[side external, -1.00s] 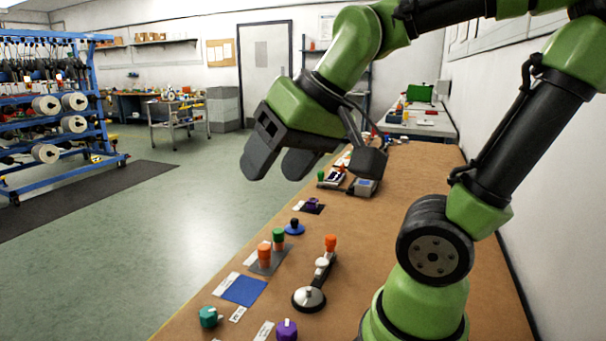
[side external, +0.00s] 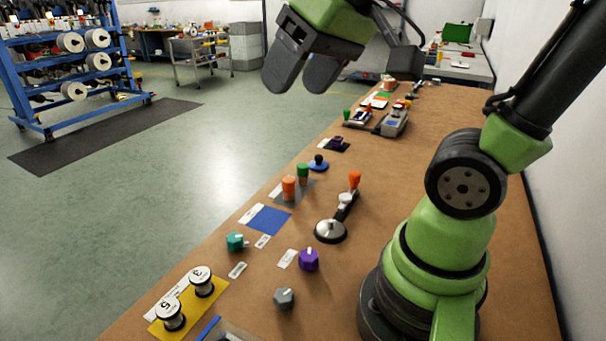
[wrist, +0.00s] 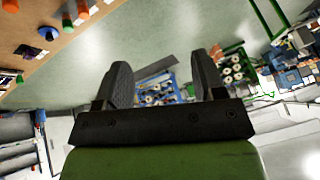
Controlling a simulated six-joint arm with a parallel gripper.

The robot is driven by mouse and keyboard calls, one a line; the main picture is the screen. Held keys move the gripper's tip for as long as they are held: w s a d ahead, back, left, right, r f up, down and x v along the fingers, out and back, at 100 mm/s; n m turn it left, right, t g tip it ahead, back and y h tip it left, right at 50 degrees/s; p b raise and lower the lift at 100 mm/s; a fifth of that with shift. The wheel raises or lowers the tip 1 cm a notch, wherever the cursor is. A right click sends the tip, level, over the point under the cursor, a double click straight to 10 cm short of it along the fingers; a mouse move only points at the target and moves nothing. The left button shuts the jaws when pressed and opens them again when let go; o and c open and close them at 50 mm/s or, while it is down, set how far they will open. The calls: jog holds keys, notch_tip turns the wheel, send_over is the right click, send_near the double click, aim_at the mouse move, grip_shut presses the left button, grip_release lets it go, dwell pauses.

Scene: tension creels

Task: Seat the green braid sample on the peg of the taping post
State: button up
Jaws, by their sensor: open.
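A short green cylinder (side external: 303,171), which looks like the green braid sample, stands upright beside an orange cylinder (side external: 289,188) on a grey plate. It also shows at the upper left of the wrist view (wrist: 67,22). Just behind it is a round blue base with a dark knob (side external: 318,161); I cannot tell whether this is the taping post, and its peg is not clear. My gripper (side external: 297,84) is open and empty, high above the bench. In the wrist view its fingers (wrist: 162,66) are apart with only distant floor and racks between them.
On the brown bench (side external: 400,185) are a metal disc with an orange-knobbed arm (side external: 331,231), a blue square (side external: 269,219), teal (side external: 236,242) and purple (side external: 308,259) knobs, and two spools on a yellow plate (side external: 190,306). Floor lies left of the bench.

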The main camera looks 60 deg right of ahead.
jog(key=w+d+f+n+g+h, duration=0.1)
jog(key=w+d+n+g, duration=0.1)
jog(key=w+d, duration=0.6)
jog(key=n+g, duration=0.3)
jog(key=g, duration=0.1)
send_over(303, 169)
jog(key=w+d, duration=0.1)
jog(key=d, duration=0.1)
notch_tip(303, 169, down, 20)
notch_tip(303, 169, down, 5)
jog(key=shift+a+r, duration=0.1)
jog(key=shift+a, duration=0.05)
jog(key=f, duration=0.5)
jog(key=shift+s+a+f, duration=0.15)
jog(key=shift+a+f, duration=0.05)
jog(key=shift+f, duration=0.15)
jog(key=shift+c, duration=0.4)
jog(key=c, duration=1)
jog(key=shift+r, duration=0.15)
